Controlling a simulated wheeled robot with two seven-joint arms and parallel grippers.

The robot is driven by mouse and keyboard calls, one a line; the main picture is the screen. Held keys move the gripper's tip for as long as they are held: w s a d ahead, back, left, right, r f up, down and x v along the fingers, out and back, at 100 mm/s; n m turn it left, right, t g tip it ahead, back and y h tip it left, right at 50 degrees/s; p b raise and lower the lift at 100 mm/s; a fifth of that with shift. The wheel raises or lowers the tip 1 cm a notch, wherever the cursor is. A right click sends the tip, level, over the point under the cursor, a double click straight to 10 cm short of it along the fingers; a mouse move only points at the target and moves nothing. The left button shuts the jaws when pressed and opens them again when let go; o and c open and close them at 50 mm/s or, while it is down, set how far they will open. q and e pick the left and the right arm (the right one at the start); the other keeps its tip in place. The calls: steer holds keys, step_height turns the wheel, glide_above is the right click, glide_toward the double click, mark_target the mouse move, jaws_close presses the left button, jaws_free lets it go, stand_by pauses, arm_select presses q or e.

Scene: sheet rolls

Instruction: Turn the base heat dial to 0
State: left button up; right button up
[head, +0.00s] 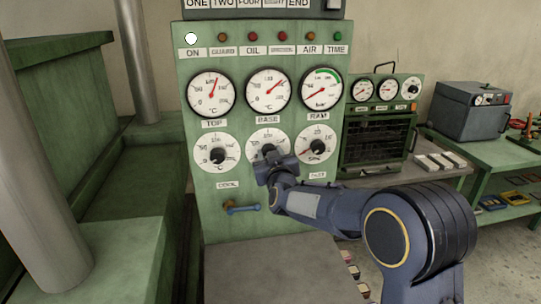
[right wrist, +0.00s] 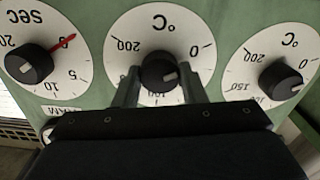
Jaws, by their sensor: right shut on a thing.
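The base heat dial is the middle white dial (head: 267,143) in the lower row of the green panel, under the gauge labelled BASE. Its black knob (right wrist: 158,72) shows in the right wrist view, which sees the panel upside down. The knob's pale mark points to the lower right there, off the printed 0 and between 0 and 100. My right gripper (right wrist: 159,88) has one finger on each side of this knob and is shut on it. In the head view the gripper (head: 274,163) covers the lower part of the dial. My left gripper is not in view.
A blue lever (head: 243,208) is below. A grey surface (head: 285,270) lies under the panel. A black-fronted oven (head: 376,140) stands to the right.

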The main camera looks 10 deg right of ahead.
steer(key=shift+f, duration=0.15)
steer(key=o, duration=1)
steer(key=shift+s, duration=0.1)
steer(key=s+b, duration=0.2)
steer(key=s, duration=0.5)
steer(key=shift+s, duration=0.35)
